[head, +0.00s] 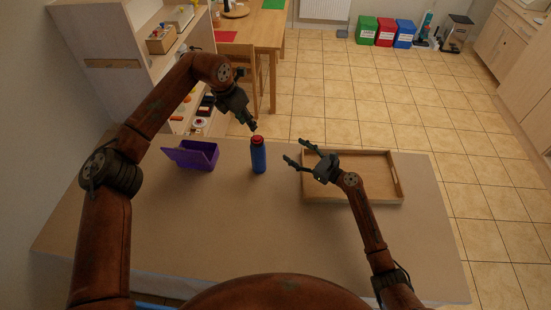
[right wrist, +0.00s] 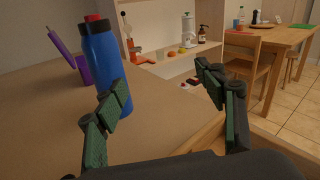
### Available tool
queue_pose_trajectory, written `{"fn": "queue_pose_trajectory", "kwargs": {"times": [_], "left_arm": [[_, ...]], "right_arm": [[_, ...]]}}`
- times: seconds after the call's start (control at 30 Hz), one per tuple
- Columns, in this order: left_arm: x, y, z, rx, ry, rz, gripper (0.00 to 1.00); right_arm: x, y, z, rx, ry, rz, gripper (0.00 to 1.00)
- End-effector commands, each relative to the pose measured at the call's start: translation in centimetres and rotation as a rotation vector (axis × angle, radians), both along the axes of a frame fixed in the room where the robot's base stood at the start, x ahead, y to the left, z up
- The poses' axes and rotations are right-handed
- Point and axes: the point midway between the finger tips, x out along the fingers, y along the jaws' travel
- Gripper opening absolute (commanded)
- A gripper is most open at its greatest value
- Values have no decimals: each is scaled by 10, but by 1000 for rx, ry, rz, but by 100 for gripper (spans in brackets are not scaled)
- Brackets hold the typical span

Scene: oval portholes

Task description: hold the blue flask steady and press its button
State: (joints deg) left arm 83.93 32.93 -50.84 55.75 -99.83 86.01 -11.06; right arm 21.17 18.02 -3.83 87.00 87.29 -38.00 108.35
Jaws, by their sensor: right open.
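The blue flask (head: 258,159) stands upright on the table with a red top (head: 257,140). It also shows in the right wrist view (right wrist: 104,65), behind and to the left of the left-hand finger, not between the fingers. My left gripper (head: 253,127) is just above and slightly left of the red top, apart from it as far as I can see. Its fingers look closed together, with nothing in them. My right gripper (head: 295,150) is open and empty, to the right of the flask, with its fingers pointing left.
A purple box with an open lid (head: 205,156) stands left of the flask. A wooden tray (head: 350,199) lies under and right of my right gripper. A shelf unit (head: 122,82) rises behind the table's left part. The table front is clear.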

Motion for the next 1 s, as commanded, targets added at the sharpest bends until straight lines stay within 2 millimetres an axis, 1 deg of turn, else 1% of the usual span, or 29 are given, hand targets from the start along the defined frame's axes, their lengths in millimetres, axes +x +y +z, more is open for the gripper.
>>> {"fn": "queue_pose_trajectory", "kwargs": {"times": [0.03,0.1,0.2,0.33,0.43,0.8,1.0], "left_arm": [[0,0,0,0,0,0,29],[0,0,0,0,0,0,29],[0,0,0,0,0,0,29],[0,0,0,0,0,0,29],[0,0,0,0,0,0,29],[0,0,0,0,0,0,29],[0,0,0,0,0,0,29]], "right_arm": [[-7,22,2,29,19,42,64],[-16,46,4,62,45,92,64],[-25,70,6,96,73,143,64],[-32,86,8,115,92,178,64],[-30,94,8,119,97,186,64],[1,136,8,119,96,185,64],[10,149,7,118,96,183,64]]}}
